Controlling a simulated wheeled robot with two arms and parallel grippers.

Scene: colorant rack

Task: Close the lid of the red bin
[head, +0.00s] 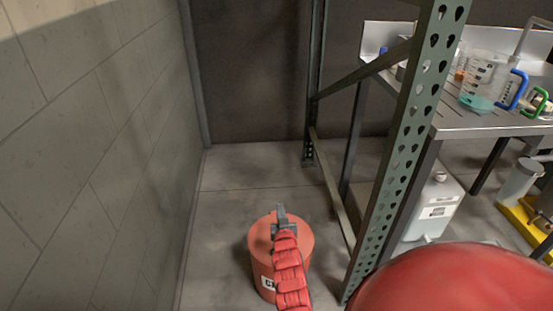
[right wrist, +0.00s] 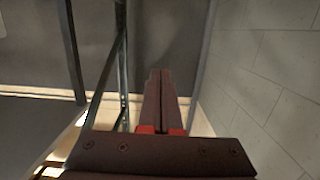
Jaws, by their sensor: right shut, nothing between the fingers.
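The red bin (head: 263,265) stands on the floor between the left wall and the shelf frame, with a white label on its front. Its top looks covered by a flat, lighter red lid (head: 262,235), partly hidden by my right arm. My right gripper (head: 281,208) is over the far part of the lid in the head view; I cannot tell whether it touches. Its fingers also show in the right wrist view (right wrist: 160,72), together and empty, and the bin is not seen there. My left gripper is in neither view.
A green perforated shelf post (head: 405,150) rises close right of the bin. A grey block wall (head: 90,150) is on the left. A metal bench (head: 480,125) with beakers and a white jug (head: 433,205) stand further right. Floor behind the bin is clear.

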